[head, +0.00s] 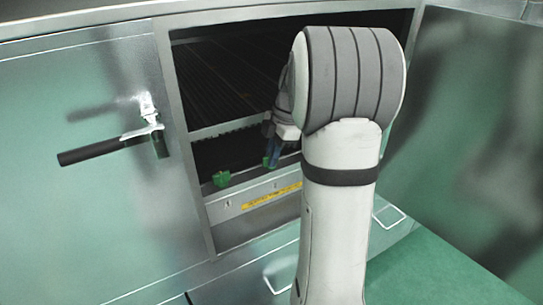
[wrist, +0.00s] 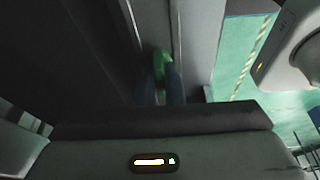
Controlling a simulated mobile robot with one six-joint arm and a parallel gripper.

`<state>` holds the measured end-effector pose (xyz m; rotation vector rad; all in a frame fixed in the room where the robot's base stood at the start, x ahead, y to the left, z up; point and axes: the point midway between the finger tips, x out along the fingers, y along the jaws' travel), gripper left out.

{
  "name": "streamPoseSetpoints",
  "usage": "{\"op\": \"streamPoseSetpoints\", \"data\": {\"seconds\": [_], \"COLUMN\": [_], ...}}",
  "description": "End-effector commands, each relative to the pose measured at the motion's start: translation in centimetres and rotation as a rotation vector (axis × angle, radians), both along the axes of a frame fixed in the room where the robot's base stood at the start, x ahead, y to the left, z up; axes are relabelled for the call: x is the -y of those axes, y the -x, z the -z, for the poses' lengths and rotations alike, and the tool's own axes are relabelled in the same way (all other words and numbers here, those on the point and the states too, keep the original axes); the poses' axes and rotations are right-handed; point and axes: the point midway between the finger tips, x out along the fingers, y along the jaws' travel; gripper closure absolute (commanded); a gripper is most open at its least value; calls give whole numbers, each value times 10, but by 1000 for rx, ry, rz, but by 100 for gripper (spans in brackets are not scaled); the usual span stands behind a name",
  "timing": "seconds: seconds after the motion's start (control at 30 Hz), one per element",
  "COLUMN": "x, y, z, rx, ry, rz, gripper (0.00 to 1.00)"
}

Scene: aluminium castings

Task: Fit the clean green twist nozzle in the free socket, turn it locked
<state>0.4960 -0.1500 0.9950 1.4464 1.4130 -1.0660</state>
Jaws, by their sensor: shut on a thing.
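My gripper (head: 273,152) reaches through the open hatch of the metal cabinet and is low over the front rail. Its fingers are shut on a green nozzle (wrist: 162,60), which shows between the fingertips in the wrist view. In the head view this nozzle is a small green patch (head: 266,161) at the fingertips, beside the rail. Another green nozzle (head: 221,178) stands on the rail (head: 237,181) to the left. The free socket is hidden, and I cannot tell whether the held nozzle touches it.
The cabinet door (head: 80,150) stands at the left with a black handle (head: 95,150). A yellow label (head: 271,196) is on the sill. Dark grating (head: 235,80) lies inside. My arm covers the right part of the opening. Green floor (head: 450,270) is clear at the lower right.

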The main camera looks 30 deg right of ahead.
Motion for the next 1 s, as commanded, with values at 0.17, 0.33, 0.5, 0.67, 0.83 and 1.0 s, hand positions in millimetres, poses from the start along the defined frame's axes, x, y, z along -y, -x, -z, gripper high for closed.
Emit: {"op": "streamPoseSetpoints", "data": {"seconds": [0.17,0.33,0.5,0.67,0.83,1.0], "x": [0,0,0,0,0,0], "y": [0,0,0,0,0,0], "z": [0,0,0,0,0,-2], "rx": [-1,-1,-1,-2,-2,-1], "ry": [0,0,0,0,0,0], "rz": [-60,-57,-57,-56,-56,-56], "gripper": [100,100,86,73,66,66]}}
